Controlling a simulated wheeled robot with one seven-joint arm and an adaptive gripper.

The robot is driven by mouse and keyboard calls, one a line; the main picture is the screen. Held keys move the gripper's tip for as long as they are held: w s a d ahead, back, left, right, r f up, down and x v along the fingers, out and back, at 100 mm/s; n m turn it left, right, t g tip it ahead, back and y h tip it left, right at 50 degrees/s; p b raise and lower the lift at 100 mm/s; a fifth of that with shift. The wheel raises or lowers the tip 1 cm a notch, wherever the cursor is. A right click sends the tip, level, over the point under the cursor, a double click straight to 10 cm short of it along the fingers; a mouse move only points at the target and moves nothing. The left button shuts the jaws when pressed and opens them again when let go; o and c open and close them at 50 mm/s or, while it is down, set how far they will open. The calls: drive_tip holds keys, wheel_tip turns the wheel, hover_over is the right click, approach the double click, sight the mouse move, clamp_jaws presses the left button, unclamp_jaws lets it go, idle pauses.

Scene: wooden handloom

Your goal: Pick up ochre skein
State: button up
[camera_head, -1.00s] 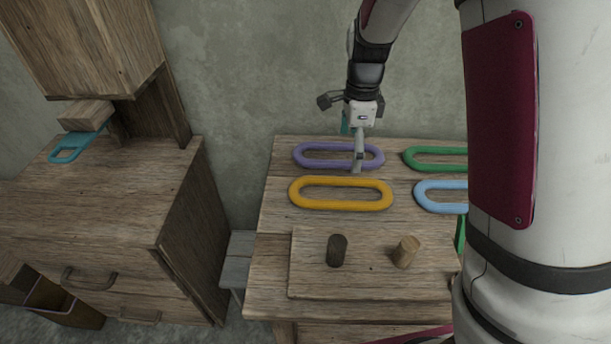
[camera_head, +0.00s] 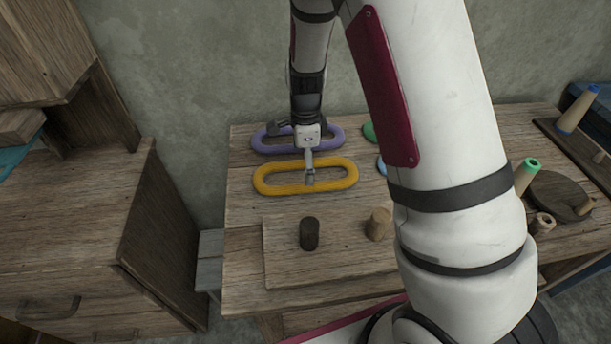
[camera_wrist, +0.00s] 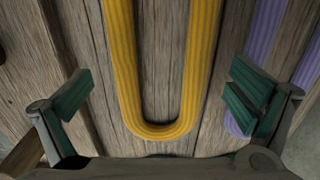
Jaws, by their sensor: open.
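The ochre skein (camera_head: 265,187) is a flat yellow loop lying on the wooden table. My gripper (camera_head: 309,180) is above it, over its middle to right part in the head view. In the wrist view the rounded end of the ochre skein (camera_wrist: 160,130) lies between the two green-padded fingers of my gripper (camera_wrist: 160,103). The fingers are wide apart and hold nothing. The head view does not show clearly how high the fingers are above the skein.
A purple skein (camera_head: 268,146) lies just behind the ochre one. A dark peg (camera_head: 309,234) and a light peg (camera_head: 378,224) stand on the raised board in front. Green and blue skeins are mostly hidden behind my arm. A drawer cabinet (camera_head: 75,240) stands at left.

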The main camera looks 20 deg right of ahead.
wheel_tip(320, 180, down, 4)
drive_tip(key=shift+d+r+b, duration=0.1)
drive_tip(key=shift+r+b, duration=0.15)
drive_tip(key=shift+b, duration=0.05)
drive_tip(key=c, duration=1)
drive_tip(key=shift+r, duration=0.1)
